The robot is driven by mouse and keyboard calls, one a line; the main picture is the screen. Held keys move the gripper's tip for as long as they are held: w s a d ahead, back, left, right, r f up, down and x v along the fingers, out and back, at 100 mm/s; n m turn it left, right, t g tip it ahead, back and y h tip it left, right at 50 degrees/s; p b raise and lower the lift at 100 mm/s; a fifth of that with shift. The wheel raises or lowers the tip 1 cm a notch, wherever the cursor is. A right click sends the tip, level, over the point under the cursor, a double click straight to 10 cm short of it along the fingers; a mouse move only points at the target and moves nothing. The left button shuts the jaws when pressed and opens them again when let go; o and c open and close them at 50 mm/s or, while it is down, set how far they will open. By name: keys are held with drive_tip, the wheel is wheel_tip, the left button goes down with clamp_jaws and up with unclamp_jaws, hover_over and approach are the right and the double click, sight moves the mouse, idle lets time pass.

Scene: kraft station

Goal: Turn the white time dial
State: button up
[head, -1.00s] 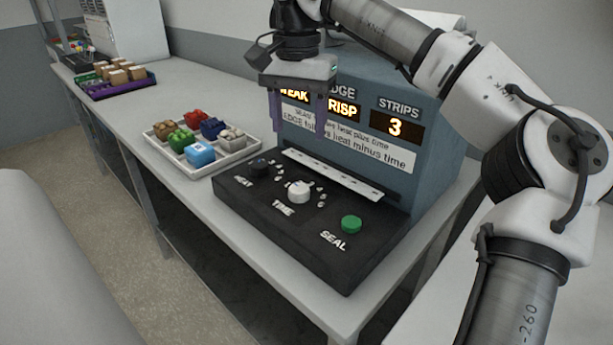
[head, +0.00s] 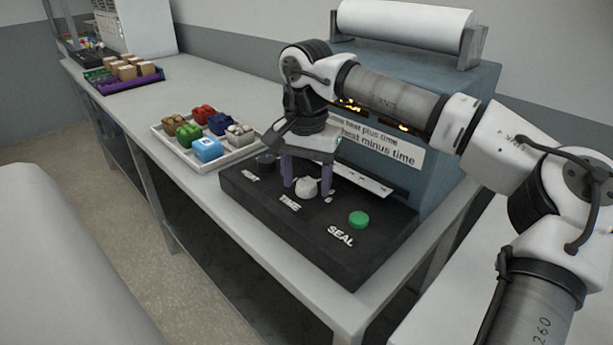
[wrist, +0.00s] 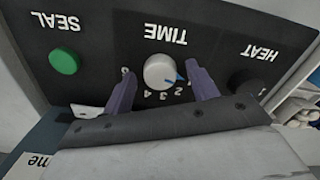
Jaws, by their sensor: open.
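The white time dial (head: 307,186) sits on the black control panel (head: 262,205), above the word TIME. In the wrist view the dial (wrist: 158,71) shows a blue pointer mark at its lower right, toward the numbers printed around it. My gripper (head: 306,185) is open, pointing down at the panel. In the wrist view its two purple fingers (wrist: 161,92) stand on either side of the dial, with a gap visible on each side. I cannot tell exactly how far down the fingertips reach beside it.
The dark heat dial (head: 265,164) is left of the time dial, and the green seal button (head: 359,219) is to the right. A blue-grey machine body (head: 450,130) with a sign rises behind. A white tray (head: 190,160) of coloured items stands at the left.

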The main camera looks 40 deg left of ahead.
drive_tip(key=shift+c, duration=0.5)
drive_tip(key=c, duration=0.9)
drive_tip(key=shift+r+m, duration=0.1)
drive_tip(key=shift+m, duration=0.3)
drive_tip(key=m+p, duration=0.1)
drive_tip(key=m, duration=0.2)
drive_tip(key=shift+m, duration=0.3)
drive_tip(key=m+p, duration=0.1)
drive_tip(key=m, duration=0.3)
drive_tip(key=shift+m, duration=0.3)
drive_tip(key=m, duration=0.4)
drive_tip(key=shift+m, duration=2.4)
